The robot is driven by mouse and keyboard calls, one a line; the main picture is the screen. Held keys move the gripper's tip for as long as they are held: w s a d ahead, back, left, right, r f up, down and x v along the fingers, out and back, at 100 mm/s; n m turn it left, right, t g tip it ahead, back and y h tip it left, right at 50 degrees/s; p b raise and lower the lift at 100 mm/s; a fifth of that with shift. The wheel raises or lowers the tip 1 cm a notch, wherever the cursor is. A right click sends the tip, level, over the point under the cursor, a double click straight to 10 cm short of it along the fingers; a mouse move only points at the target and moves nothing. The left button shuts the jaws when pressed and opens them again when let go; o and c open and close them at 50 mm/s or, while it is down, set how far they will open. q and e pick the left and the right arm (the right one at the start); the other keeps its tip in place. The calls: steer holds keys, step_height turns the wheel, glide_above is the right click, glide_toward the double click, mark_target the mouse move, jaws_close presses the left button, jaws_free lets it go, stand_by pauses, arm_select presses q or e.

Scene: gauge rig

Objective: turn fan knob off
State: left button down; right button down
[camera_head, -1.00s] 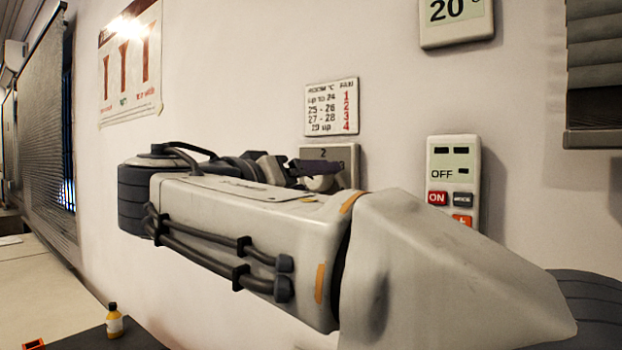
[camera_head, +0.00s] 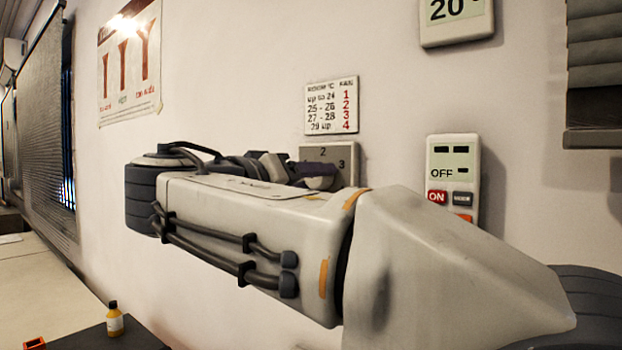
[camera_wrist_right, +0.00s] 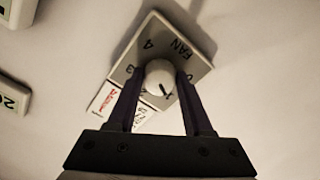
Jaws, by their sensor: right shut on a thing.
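The fan panel (camera_head: 349,153) is a grey square plate in a pale frame on the wall. In the right wrist view the panel (camera_wrist_right: 183,48) appears turned, with "FAN", "4" and "3" readable. Its round white knob (camera_wrist_right: 158,73) has a dark pointer mark toward the picture's bottom, slightly right. My right gripper (camera_wrist_right: 161,75) has one dark finger on each side of the knob and is shut on it. It also shows in the head view (camera_head: 328,172). My left gripper is not in view.
A room-temperature and fan-number chart (camera_head: 331,107) hangs above the panel. A remote-like unit (camera_head: 453,165) reading "OFF" is to its right, and a "20°" display (camera_head: 456,20) is higher up. A yellow bottle (camera_head: 114,322) stands on a dark surface at lower left.

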steer(key=n+p, duration=0.4)
steer(key=n, duration=0.6)
steer(key=shift+r+n, duration=0.15)
steer(key=shift+n, duration=0.25)
stand_by(0.4)
steer(key=shift+c, duration=1.6)
jaws_free()
steer(key=v, duration=1)
steer(key=shift+s+a+b, duration=0.15)
steer(key=shift+s+b, duration=0.1)
steer(key=shift+b, duration=0.05)
